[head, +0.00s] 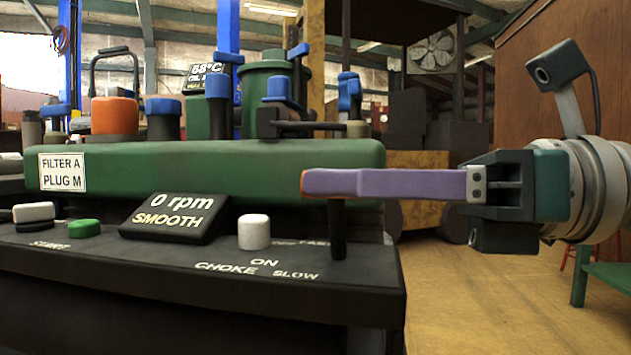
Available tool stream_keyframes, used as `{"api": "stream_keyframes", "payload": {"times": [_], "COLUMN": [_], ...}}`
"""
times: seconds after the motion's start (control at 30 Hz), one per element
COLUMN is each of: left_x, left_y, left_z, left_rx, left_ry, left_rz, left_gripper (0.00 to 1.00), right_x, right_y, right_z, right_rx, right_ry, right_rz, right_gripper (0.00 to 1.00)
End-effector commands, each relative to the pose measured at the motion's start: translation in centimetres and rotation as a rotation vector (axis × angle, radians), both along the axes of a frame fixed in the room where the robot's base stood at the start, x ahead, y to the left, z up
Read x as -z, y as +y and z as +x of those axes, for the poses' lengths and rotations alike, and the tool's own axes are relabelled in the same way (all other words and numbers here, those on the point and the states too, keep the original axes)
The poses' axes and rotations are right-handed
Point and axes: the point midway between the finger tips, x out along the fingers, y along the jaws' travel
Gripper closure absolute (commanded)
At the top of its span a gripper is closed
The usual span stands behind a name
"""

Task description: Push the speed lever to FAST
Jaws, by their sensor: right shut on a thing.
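The speed lever (338,235) is a dark upright post at the right end of the black control panel (200,258). SLOW is printed to its front left; lettering behind it is too small to read surely. My right gripper (320,184) comes in level from the right. Its purple fingers are shut at the lever's top, and a thin orange edge shows at their tips. The fingers hide most of the lever's head. The display (173,218) reads 0 rpm, SMOOTH. My left gripper is not in view.
A white knob (254,231) stands left of the lever near ON and CHOKE. A green button (84,229) and a white switch (34,212) sit farther left. Behind is a long green housing (220,165) with blue-topped fittings. Open floor (500,300) lies to the right.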

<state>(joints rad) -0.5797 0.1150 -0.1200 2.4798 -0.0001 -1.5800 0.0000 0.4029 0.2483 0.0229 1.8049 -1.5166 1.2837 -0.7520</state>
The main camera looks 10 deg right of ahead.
Motion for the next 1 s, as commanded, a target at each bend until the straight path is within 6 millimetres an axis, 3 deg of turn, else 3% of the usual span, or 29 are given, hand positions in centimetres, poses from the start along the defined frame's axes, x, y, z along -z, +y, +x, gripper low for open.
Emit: {"api": "stream_keyframes", "payload": {"times": [0.47, 1.0], "left_x": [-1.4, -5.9], "left_y": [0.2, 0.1], "left_z": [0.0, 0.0], "left_rx": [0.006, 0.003], "left_ry": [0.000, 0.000], "left_rz": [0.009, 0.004], "left_gripper": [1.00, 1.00], "right_x": [-0.5, -0.9], "right_y": [-0.1, -0.8], "right_z": [0.5, 2.5], "right_rx": [-0.006, -0.005], "right_ry": [0.104, 0.540], "right_rz": [0.029, 0.170], "right_gripper": [1.00, 1.00]}}
